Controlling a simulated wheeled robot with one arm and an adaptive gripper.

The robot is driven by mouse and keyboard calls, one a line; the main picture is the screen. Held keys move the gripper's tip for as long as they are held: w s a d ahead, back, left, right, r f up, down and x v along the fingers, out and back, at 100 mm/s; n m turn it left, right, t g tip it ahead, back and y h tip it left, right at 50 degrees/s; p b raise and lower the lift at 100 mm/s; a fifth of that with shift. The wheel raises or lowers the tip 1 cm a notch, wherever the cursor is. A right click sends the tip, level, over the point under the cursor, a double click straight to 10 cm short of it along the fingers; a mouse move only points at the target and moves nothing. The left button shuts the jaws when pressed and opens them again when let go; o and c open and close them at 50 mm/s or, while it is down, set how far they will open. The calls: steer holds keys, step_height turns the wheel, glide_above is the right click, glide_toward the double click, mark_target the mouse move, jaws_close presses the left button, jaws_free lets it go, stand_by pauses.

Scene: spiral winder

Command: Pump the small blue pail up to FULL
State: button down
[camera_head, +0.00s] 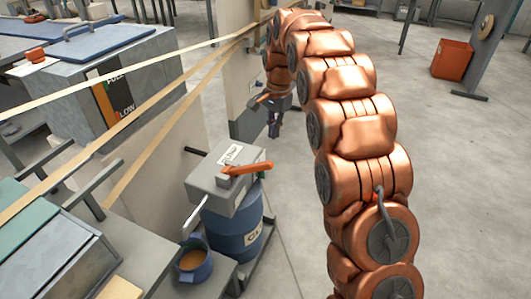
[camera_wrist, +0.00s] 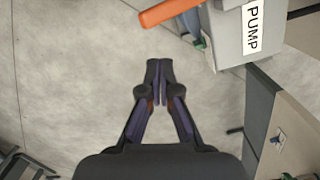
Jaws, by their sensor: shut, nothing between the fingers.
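The small blue pail (camera_head: 193,265) stands under the spout (camera_head: 194,217) of the grey pump (camera_head: 212,181), with tan-brown contents showing inside. The pump sits on a blue drum (camera_head: 232,232) and has an orange lever (camera_head: 250,169) on top pointing right. The lever also shows at the top of the wrist view (camera_wrist: 166,12), beside the box labelled PUMP (camera_wrist: 227,40). My gripper (camera_head: 273,132) hangs beyond the pump, apart from the lever. In the wrist view my gripper (camera_wrist: 159,82) is shut and empty, with floor behind its fingertips. Any mark inside the pail is too small to read.
A grey tank (camera_head: 75,105) with a FULL and LOW gauge (camera_head: 112,95) stands at left. Tan bands (camera_head: 150,150) stretch across the left side. A pale upright panel (camera_head: 232,75) stands left of my gripper. Open floor (camera_head: 460,180) lies to the right.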

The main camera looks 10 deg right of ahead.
steer(key=s+r+n, duration=0.3)
steer(key=s+n, duration=0.2)
steer(key=s, duration=1.6)
steer(key=s+f+n+g, duration=0.1)
steer(key=s+f+n, duration=0.1)
steer(key=s, duration=1)
steer(key=s+f+n+h, duration=0.1)
steer(key=s+f+n, duration=0.2)
steer(key=s, duration=0.9)
steer(key=shift+d+n+g, duration=0.3)
steer(key=shift+n+g, duration=0.1)
